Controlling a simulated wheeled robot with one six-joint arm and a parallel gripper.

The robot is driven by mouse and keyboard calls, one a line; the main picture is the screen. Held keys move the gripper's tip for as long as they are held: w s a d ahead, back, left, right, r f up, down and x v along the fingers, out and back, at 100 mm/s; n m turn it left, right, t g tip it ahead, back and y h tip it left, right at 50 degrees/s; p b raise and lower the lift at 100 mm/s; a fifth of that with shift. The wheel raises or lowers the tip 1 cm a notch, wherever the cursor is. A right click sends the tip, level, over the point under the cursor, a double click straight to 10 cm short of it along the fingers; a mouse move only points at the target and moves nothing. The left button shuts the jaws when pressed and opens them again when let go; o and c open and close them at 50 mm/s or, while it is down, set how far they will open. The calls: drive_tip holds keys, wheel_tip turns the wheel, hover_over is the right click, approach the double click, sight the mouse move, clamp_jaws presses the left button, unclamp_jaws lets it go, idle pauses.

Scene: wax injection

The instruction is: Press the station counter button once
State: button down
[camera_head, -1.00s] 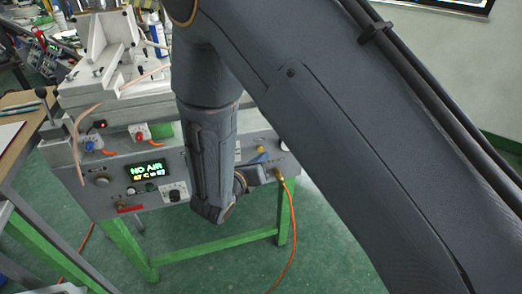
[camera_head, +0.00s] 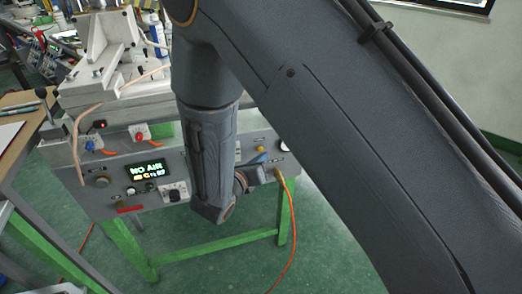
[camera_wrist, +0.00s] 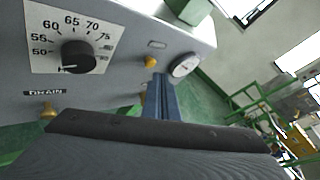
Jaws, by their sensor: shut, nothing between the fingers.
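The grey station panel (camera_head: 112,191) faces me on a green-legged stand; it fills the upper left of the wrist view (camera_wrist: 115,70). A yellow knob-like part (camera_wrist: 150,62) sits on its lower right area, under a small label plate. I cannot tell which part is the counter button. My gripper (camera_wrist: 160,78) is shut and empty, its blue fingers pointing at the panel just right of the yellow part and left of a round gauge (camera_wrist: 185,65). Whether the fingertips touch the panel cannot be told. In the head view my wrist hides the panel's middle.
A lit green display (camera_head: 146,171) reads "NO AIR". A black dial (camera_wrist: 78,57) with a temperature scale is left of my fingers. A "DRAIN" label (camera_wrist: 45,92) and a brass fitting (camera_wrist: 47,112) are below it. An orange hose (camera_head: 293,225) hangs at the right.

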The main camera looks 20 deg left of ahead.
drive_tip(key=shift+w, duration=0.1)
idle(0.3)
drive_tip(key=shift+w+a, duration=0.25)
drive_tip(key=shift+w, duration=0.05)
drive_tip(key=shift+w+a, duration=0.25)
drive_tip(key=shift+w, duration=0.15)
idle(1.0)
drive_tip(key=shift+s+d, duration=0.5)
drive_tip(key=shift+s, duration=0.25)
drive_tip(key=shift+s+d+p, duration=0.15)
drive_tip(key=shift+s+d, duration=0.3)
drive_tip(key=shift+s, duration=0.25)
drive_tip(key=shift+s+d+p, duration=0.15)
drive_tip(key=shift+s+d, duration=0.3)
drive_tip(key=shift+s, duration=0.25)
drive_tip(key=shift+s+d+p, duration=0.15)
drive_tip(key=shift+s+d, duration=0.3)
drive_tip(key=shift+s, duration=0.25)
